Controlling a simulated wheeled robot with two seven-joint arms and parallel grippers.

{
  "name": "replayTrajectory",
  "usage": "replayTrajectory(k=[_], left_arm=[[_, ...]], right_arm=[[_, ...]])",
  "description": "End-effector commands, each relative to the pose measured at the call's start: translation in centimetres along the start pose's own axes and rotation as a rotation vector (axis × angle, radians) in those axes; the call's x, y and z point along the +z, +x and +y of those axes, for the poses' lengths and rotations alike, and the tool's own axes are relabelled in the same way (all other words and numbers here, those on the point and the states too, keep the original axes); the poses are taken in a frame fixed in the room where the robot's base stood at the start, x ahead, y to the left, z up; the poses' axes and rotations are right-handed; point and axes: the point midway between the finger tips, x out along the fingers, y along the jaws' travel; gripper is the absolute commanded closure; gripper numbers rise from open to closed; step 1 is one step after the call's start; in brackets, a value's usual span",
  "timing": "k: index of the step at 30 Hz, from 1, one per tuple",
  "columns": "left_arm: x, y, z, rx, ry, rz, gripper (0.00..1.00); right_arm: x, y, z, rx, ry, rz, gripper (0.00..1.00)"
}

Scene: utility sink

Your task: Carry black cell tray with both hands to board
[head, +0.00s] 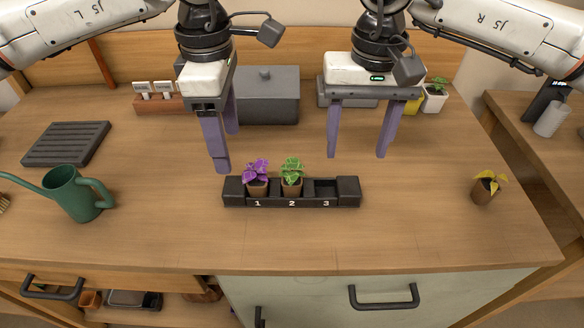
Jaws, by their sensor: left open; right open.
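The black cell tray (308,202) sits on the wooden worktop near the middle, with cells numbered 1, 2 and 3. A purple-leaved plant (256,179) stands in cell 1 and a green-leaved plant (291,177) in cell 2. Cell 3 looks empty. The dark grey slatted board (66,145) lies flat and bare at the left. My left gripper (228,152) is open and empty, just behind the tray's left end. My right gripper (357,157) is open and empty, its fingers behind and above the tray's right end. Neither visibly touches the tray.
A green watering can (73,195) stands left of the tray, in front of the board. A yellow-leaved plant in a brown pot (485,191) stands at the right. A grey lidded box (268,97) stands behind my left gripper. The worktop between tray and board is mostly clear.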

Motion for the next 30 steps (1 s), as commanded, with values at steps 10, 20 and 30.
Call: replayTrajectory(k=[10,20,30], left_arm=[[0.0,0.3,0.0,-0.001,0.000,0.000,0.36],[0.0,5.3,-0.1,-0.003,0.000,0.001,0.36],[0.0,9.7,-0.1,-0.002,0.000,0.000,0.36]], right_arm=[[0.0,0.3,0.0,0.000,0.000,-0.001,0.43],[0.1,5.3,0.1,0.001,0.000,-0.003,0.43],[0.0,9.7,0.0,0.000,0.000,-0.001,0.43]])
